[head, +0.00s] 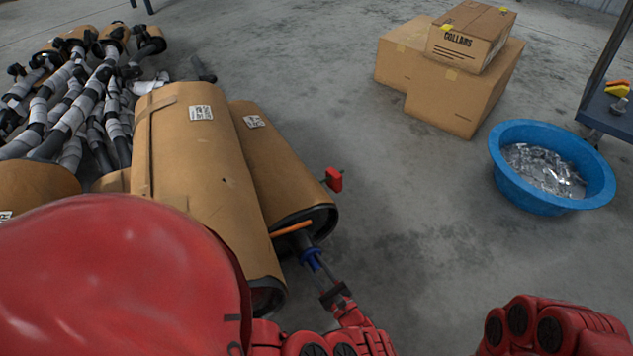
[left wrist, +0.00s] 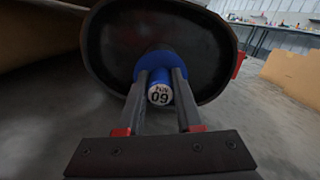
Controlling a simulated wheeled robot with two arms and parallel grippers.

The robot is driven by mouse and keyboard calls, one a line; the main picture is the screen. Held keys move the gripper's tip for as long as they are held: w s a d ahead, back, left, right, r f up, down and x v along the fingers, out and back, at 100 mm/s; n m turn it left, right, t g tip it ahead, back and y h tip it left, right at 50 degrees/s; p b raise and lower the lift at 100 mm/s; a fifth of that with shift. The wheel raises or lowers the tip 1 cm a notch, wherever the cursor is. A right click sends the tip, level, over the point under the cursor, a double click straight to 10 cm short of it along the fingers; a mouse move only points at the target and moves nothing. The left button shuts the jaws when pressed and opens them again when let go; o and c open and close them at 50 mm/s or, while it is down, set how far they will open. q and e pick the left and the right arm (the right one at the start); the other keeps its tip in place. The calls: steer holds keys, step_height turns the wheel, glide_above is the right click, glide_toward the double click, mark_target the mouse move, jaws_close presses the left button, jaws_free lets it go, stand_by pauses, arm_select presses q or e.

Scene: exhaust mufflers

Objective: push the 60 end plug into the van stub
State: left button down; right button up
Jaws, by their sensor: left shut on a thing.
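The van muffler is the smaller cardboard-wrapped one (head: 262,165), lying with its dark end towards me. A dark stub (head: 302,241) sticks out of that end. My left gripper (head: 317,264) is shut on the blue 60 end plug (head: 309,256), in line with the stub. In the left wrist view the plug (left wrist: 160,91) shows its white face with an upside-down 60 between the fingers (left wrist: 159,97). Its wider blue collar lies against or just before the stub; how deep it sits is hidden. My right gripper is out of view; only its red arm shows.
A larger wrapped muffler (head: 195,150) lies against the left side. A red tag (head: 333,180) and an orange strip (head: 292,228) are by the end. Pipes (head: 75,110) lie at far left. Cartons (head: 455,95) and a blue tub (head: 545,203) stand right; the floor between is clear.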

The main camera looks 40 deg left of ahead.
arm_select(q)
steer(key=shift+w+a, duration=0.15)
steer(key=shift+a, duration=0.2)
steer(key=shift+c, duration=2.4)
jaws_free()
steer(key=shift+d, duration=0.25)
steer(key=v, duration=0.7)
steer(key=shift+b, duration=0.3)
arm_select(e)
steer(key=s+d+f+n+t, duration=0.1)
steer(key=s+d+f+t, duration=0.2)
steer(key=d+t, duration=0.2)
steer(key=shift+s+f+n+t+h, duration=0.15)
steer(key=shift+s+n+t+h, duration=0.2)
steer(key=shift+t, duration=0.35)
